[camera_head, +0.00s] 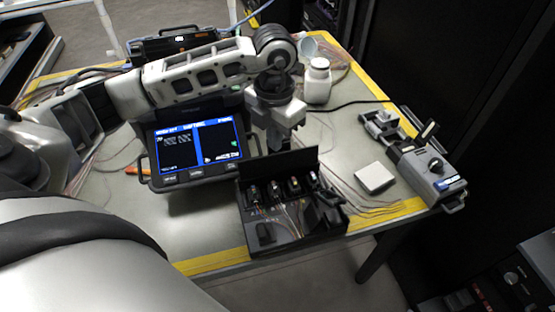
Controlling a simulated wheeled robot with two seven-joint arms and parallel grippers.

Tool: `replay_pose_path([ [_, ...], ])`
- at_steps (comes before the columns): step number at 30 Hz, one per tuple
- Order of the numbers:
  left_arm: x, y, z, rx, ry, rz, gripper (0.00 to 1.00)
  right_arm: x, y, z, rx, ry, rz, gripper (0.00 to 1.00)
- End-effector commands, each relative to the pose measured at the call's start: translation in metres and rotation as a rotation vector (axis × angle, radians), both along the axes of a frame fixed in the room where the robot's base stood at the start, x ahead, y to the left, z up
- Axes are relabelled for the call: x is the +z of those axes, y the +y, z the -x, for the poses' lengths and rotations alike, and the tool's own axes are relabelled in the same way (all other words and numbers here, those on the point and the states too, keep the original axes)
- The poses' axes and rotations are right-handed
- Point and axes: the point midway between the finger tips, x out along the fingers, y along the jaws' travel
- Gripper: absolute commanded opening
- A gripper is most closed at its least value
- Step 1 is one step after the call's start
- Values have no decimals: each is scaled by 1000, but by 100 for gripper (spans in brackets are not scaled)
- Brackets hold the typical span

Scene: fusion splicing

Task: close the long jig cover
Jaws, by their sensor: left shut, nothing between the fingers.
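My left gripper (274,148) is shut and empty, pointing down just behind the raised black panel (278,163) of a black open box (293,242). The box stands at the table's front edge with several small dark parts and wires inside. A grey device with a black knob (428,173) stands at the table's right edge. A short dark flap (428,130) stands raised at its back, and a small grey fixture (381,123) sits to its left. I cannot tell for sure which piece is the long jig cover. My right gripper is out of view.
A splicer with a lit blue screen (196,143) stands left of my gripper, partly behind my arm. A white bottle (318,80) stands behind the gripper. A small white block (375,177) lies right of the box. Loose fibres lie on the table (340,148).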

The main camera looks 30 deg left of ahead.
Motion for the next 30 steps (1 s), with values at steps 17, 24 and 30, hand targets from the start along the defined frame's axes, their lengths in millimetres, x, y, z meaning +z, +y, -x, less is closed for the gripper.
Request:
replay_pose_path([
  [17,-17,0,3,-2,14,-2,0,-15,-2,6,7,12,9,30],
  [24,-21,0,2,-1,9,-1,0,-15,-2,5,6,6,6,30],
  [30,-18,0,1,-1,5,-1,0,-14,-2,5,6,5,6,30],
])
